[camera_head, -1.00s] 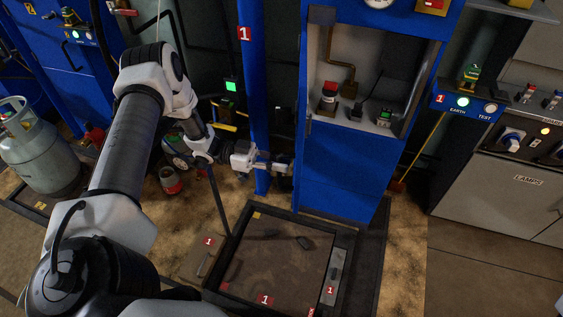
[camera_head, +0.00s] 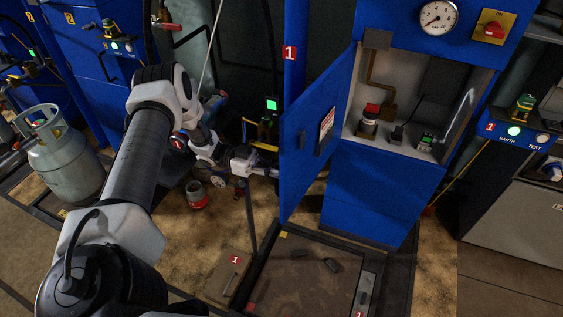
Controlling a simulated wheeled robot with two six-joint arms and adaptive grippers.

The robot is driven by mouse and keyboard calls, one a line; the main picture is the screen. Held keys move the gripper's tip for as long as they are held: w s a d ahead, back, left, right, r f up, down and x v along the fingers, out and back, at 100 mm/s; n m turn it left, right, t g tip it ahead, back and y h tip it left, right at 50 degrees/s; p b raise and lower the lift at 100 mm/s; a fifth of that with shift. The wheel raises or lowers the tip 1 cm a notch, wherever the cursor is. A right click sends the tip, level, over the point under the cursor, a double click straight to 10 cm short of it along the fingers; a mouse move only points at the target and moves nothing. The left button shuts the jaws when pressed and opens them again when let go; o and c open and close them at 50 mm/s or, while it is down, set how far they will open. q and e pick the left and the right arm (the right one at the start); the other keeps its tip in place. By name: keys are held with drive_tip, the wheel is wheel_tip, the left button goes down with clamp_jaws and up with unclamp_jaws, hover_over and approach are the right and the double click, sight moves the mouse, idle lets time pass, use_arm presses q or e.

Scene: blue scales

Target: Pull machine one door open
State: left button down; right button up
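Machine one is the tall blue cabinet (camera_head: 378,195) right of the middle. Its blue door (camera_head: 312,150) stands swung open to the left of the compartment (camera_head: 400,110). A white label and a small dark fitting show on the door face turned to me. My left gripper (camera_head: 270,170) is at the door's outer left edge. Its fingertips are partly hidden by the door, so I cannot tell whether they are shut or touch the door. My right gripper is out of view.
A blue post (camera_head: 294,60) marked 1 stands behind the door. A dark framed floor panel (camera_head: 305,275) lies in front of the cabinet. A grey gas cylinder (camera_head: 64,155) stands at the left, and a red can (camera_head: 196,195) sits near my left forearm.

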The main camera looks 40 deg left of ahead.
use_arm(q)
drive_tip(key=shift+a+f, duration=0.1)
drive_tip(key=shift+a, duration=0.25)
drive_tip(key=c, duration=1.2)
unclamp_jaws()
drive_tip(key=shift+a, duration=0.15)
drive_tip(key=v, duration=0.7)
drive_tip(key=shift+s+a, duration=0.1)
drive_tip(key=shift+a, duration=0.05)
